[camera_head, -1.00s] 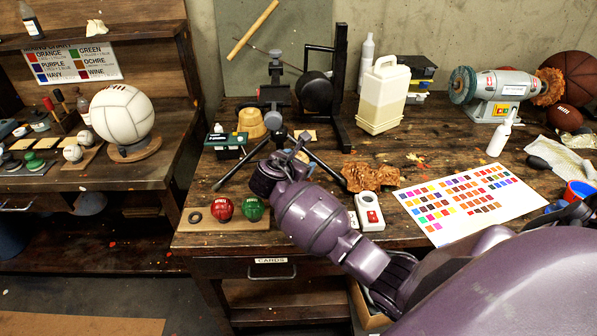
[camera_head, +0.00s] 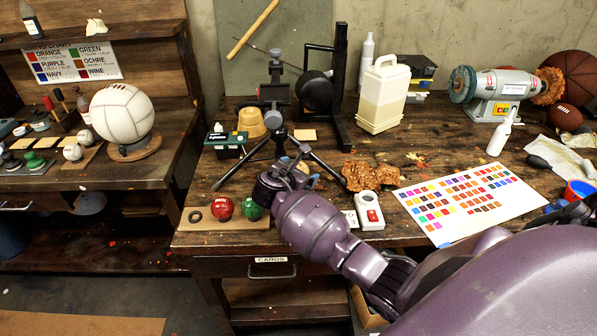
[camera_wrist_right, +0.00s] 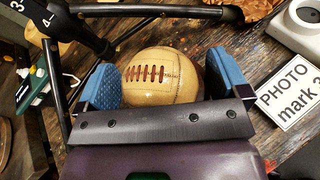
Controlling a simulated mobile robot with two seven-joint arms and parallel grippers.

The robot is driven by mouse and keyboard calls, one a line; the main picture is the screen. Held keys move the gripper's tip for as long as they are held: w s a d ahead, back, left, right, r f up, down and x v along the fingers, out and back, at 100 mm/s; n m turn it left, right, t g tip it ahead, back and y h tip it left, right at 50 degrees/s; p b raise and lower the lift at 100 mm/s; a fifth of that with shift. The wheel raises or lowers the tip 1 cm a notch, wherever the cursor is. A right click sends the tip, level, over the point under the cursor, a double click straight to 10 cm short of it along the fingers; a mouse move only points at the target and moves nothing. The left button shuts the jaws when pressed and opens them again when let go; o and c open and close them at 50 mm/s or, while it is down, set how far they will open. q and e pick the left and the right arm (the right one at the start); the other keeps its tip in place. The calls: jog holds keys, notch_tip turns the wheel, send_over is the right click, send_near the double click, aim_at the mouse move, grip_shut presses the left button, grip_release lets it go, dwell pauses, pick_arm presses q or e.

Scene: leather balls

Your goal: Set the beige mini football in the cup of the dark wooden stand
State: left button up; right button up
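The beige mini football (camera_wrist_right: 160,76), with brown lacing, sits between the two blue fingertips of my right gripper (camera_wrist_right: 164,82) in the right wrist view. The fingers are wide apart, one on each side of the ball; I see no clear squeeze on it. In the head view my right gripper (camera_head: 290,170) is low over the bench beside the tripod, and my wrist hides most of the ball. I cannot pick out an empty dark wooden stand for certain. A round wooden base (camera_head: 136,152) at the left holds a large white ball. My left gripper is out of view.
A black tripod (camera_head: 325,164) stands close to the gripper. A red ball (camera_head: 221,208) and a green ball (camera_head: 252,208) lie at the front left. A brown crumpled piece (camera_head: 362,176), a white device (camera_head: 368,206) and a colour chart (camera_head: 468,202) lie to the right.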

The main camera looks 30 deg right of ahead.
jog(key=shift+r, duration=0.1)
jog(key=shift+a+r, duration=0.1)
jog(key=shift+a, duration=0.1)
jog(key=v, duration=1.1)
jog(key=s+f+y, duration=0.1)
jog(key=f, duration=0.1)
jog(key=s+f+m+t+y, duration=0.1)
jog(key=f, duration=0.1)
jog(key=s+f+m+y, duration=0.1)
jog(key=s+f, duration=0.1)
jog(key=shift+a+f, duration=0.2)
jog(key=shift+f, duration=0.05)
jog(key=s+f+m+t+y, duration=0.2)
jog(key=s+f+m+y, duration=0.2)
jog(key=s+m, duration=0.5)
jog(key=s+f+m+t+y, duration=0.2)
jog(key=s+f+m+y, duration=0.2)
jog(key=s+m, duration=0.5)
jog(key=s+f, duration=0.2)
jog(key=s, duration=0.1)
jog(key=shift+a+f+m+y, duration=0.3)
jog(key=shift+a, duration=0.1)
